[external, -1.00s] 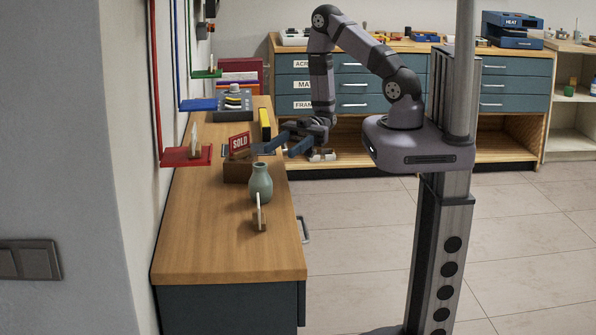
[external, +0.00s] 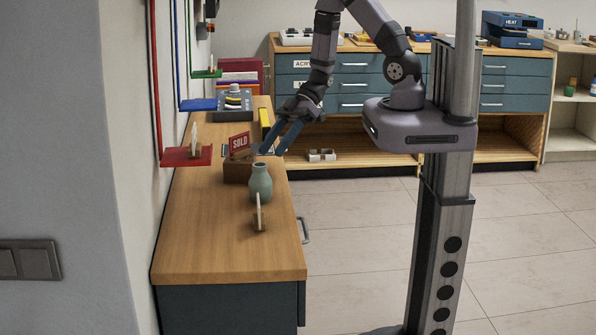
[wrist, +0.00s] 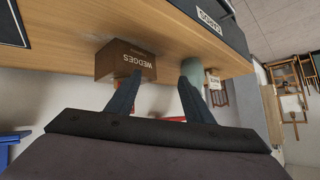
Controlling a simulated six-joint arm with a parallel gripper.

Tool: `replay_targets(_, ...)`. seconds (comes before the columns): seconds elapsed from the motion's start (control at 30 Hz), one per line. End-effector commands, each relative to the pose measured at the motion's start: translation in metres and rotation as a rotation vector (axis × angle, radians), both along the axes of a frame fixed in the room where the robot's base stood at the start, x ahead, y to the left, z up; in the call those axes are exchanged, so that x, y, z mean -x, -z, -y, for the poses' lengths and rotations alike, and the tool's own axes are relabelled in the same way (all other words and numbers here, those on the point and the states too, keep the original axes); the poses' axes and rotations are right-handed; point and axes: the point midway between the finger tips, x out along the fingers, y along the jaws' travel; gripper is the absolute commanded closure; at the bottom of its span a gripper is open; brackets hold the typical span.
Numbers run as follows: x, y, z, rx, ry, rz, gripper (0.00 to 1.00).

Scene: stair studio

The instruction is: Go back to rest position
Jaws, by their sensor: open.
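My gripper (external: 279,141) is open and empty in the external view, angled down and to the left over the right edge of the wooden counter (external: 215,250). Its fingers are near the small brown box with the red SOLD sign (external: 239,142). In the wrist view the two dark fingers (wrist: 157,95) are spread apart. Beyond them are a brown box marked WEDGES (wrist: 125,62) and a green vase (wrist: 193,71). The vase also stands on the counter in the external view (external: 260,184).
A small upright card in a wooden holder (external: 259,217) stands in front of the vase. A red shelf (external: 186,156) juts from the left wall. A yellow block (external: 265,120) and a grey device (external: 234,101) are farther back. The counter's front part is clear.

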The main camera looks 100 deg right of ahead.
Motion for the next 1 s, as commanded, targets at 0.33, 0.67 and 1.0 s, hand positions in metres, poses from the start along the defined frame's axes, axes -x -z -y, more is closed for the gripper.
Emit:
replay_targets(0.33, -0.008, -0.018, 0.085, 0.396, 0.428, -0.242, 0.53)
replay_targets(0.67, 0.05, -0.032, 0.06, 0.557, 0.575, -0.525, 0.53)
replay_targets(1.0, 0.115, -0.041, -0.018, 0.467, 0.487, -0.782, 0.53)
